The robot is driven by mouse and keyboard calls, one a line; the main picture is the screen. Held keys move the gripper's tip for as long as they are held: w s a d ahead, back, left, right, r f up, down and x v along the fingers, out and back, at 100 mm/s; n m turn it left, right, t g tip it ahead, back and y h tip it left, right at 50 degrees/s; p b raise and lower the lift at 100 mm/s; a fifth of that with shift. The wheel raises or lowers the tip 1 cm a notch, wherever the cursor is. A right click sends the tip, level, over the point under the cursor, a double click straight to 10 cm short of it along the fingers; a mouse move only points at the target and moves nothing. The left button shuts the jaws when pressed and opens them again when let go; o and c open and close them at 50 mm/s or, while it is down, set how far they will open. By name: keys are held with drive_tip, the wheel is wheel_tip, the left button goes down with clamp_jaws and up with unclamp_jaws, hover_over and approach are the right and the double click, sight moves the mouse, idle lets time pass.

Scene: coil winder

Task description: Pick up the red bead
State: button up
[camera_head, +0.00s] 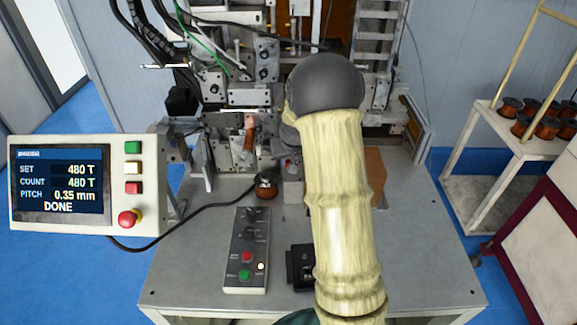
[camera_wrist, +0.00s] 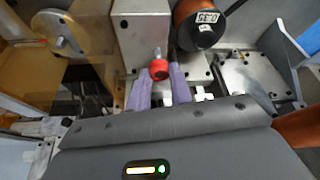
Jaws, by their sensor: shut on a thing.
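The red bead (camera_wrist: 160,71) is small and round and sits between the fingertips of my gripper (camera_wrist: 160,75) in the wrist view. The two pale purple fingers are shut on it, one on each side. A short metal pin (camera_wrist: 157,53) shows directly behind the bead, at the face of a grey metal block (camera_wrist: 142,32). I cannot tell whether the bead still touches the pin. In the head view my arm hides the gripper, and I cannot make out the bead with certainty.
In the wrist view, a copper wire spool (camera_wrist: 195,25) stands right of the block and a pale disc (camera_wrist: 58,32) left. In the head view, a button box (camera_head: 246,250) lies on the grey table (camera_head: 180,265). A display panel (camera_head: 88,185) reads DONE. A spool shelf (camera_head: 530,143) stands right.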

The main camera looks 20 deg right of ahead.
sight(288, 163)
wheel_tip(288, 163, up, 8)
drive_tip(key=shift+f+b, duration=0.2)
drive_tip(key=shift+b, duration=0.55)
drive_tip(key=shift+a+f, duration=0.1)
